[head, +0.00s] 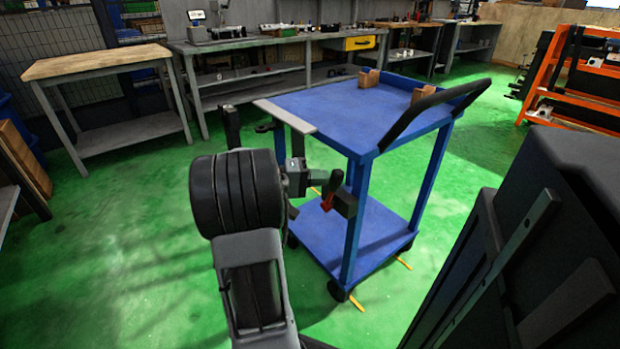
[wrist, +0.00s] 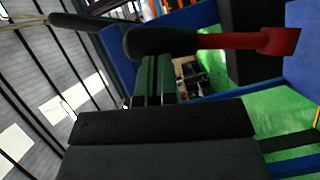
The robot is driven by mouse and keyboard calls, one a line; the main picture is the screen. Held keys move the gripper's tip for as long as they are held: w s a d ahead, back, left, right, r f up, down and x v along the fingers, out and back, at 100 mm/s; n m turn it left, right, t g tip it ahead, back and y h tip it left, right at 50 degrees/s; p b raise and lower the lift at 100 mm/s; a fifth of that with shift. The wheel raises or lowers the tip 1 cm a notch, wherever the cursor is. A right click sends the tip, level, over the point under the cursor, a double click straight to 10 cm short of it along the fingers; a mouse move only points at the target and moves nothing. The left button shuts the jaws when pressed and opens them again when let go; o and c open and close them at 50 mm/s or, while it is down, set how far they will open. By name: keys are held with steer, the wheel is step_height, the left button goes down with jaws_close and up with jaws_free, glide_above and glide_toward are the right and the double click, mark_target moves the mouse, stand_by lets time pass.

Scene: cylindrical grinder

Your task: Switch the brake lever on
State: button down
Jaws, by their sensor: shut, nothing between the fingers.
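The brake lever (head: 328,200) has a red shaft and a black grip. It stands on a black block at the near side of the blue trolley (head: 338,107). In the wrist view the lever (wrist: 240,41) runs across the top, with its black grip to the left and its red shaft to the right. My gripper (head: 318,181) is beside the lever. In the wrist view my gripper (wrist: 155,62) is shut and empty, with its fingertips right at the black grip. I cannot tell whether they touch it. My arm hides part of the trolley's near left side.
The trolley has a black push handle (head: 425,112) and brown blocks (head: 369,78) on top. A dark cabinet (head: 570,220) stands close on the right. A wooden-topped table (head: 95,62) is at the back left. Green floor (head: 130,240) is clear on the left.

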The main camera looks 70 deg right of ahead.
steer(key=shift+s+a+f+b, duration=0.1)
steer(key=shift+s+a+b, duration=0.2)
steer(key=shift+s, duration=0.35)
steer(key=shift+s+a+f+b, duration=0.15)
steer(key=shift+s+a, duration=0.25)
steer(key=shift+s, duration=0.2)
steer(key=shift+s+a, duration=0.1)
steer(key=shift+w+r, duration=0.4)
steer(key=shift+w, duration=0.05)
steer(key=w+a+r+p, duration=0.1)
steer(key=w+a+p, duration=0.1)
steer(key=w, duration=0.3)
steer(key=w+a+r+p, duration=0.2)
steer(key=w, duration=0.4)
steer(key=shift+a+r, duration=0.25)
steer(key=shift+a, duration=0.1)
